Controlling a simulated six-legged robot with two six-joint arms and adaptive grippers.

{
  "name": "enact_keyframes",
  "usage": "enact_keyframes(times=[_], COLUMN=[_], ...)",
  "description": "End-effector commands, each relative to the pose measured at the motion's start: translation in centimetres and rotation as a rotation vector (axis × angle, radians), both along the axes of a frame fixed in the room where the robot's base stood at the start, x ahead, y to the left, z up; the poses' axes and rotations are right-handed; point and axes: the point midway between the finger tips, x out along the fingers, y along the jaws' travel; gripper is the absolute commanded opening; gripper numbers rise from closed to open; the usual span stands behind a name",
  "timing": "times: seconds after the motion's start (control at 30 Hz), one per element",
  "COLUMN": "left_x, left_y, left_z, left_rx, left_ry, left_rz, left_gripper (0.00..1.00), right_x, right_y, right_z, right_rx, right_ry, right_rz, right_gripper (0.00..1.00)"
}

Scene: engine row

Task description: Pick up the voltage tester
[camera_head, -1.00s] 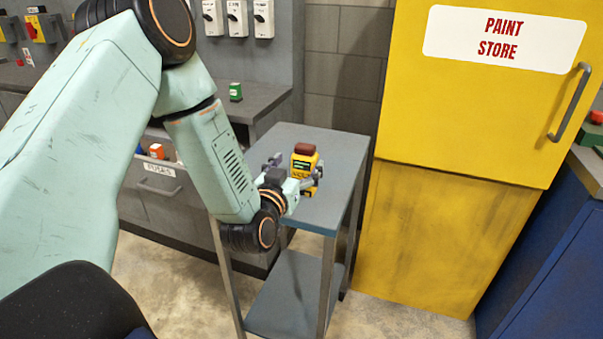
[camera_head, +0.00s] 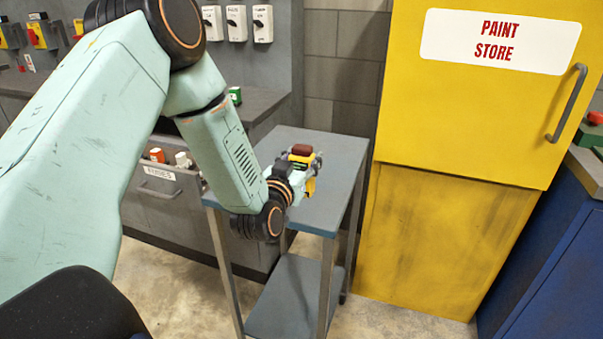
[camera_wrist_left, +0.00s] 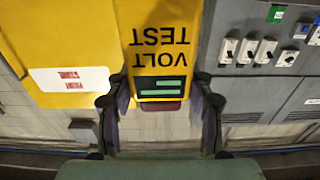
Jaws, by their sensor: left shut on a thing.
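The voltage tester (camera_head: 301,157) is a yellow block with a dark screen and a brown-red end. In the left wrist view it also shows (camera_wrist_left: 160,50), upside down, with the words "VOLT TEST" and a screen with green bars. My left gripper (camera_head: 303,168) is shut on it, with one finger on each side in the left wrist view (camera_wrist_left: 160,103). In the head view the tester is over the small grey table (camera_head: 335,150); its lower part is partly hidden by the gripper. I cannot tell its exact height over the top. My right gripper is not in view.
A tall yellow paint store cabinet (camera_head: 450,220) stands right of the table. Behind left are a grey counter with an open fuses drawer (camera_head: 160,190) and a small green box (camera_head: 235,95). White switches (camera_head: 236,23) hang on the wall. The table's right side is bare.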

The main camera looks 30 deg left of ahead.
Motion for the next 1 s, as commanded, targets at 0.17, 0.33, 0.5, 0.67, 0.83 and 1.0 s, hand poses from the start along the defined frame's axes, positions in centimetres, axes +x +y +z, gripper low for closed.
enact_keyframes(times=[0.17,0.33,0.5,0.67,0.83,1.0], left_x=[-0.1,-0.1,-0.1,-0.1,-0.1,-0.1], left_y=[0.0,0.0,0.0,0.1,0.1,0.1], left_z=[-0.4,-0.3,-0.3,1.5,5.1,8.0], left_rx=[-0.004,-0.003,-0.002,-0.003,-0.004,-0.004], left_ry=[0.011,0.009,0.01,0.005,0.001,0.003], left_rz=[0.002,0.001,0.001,0.003,0.003,0.002], left_gripper=[0.22,0.12,0.12,0.12,0.12,0.12], right_x=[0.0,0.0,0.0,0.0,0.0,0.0], right_y=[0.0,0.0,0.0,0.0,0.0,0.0], right_z=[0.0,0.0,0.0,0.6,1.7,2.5], right_rx=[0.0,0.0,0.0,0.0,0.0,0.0], right_ry=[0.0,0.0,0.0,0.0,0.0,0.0], right_rz=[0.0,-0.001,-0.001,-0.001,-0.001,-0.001], right_gripper=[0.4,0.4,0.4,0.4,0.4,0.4])
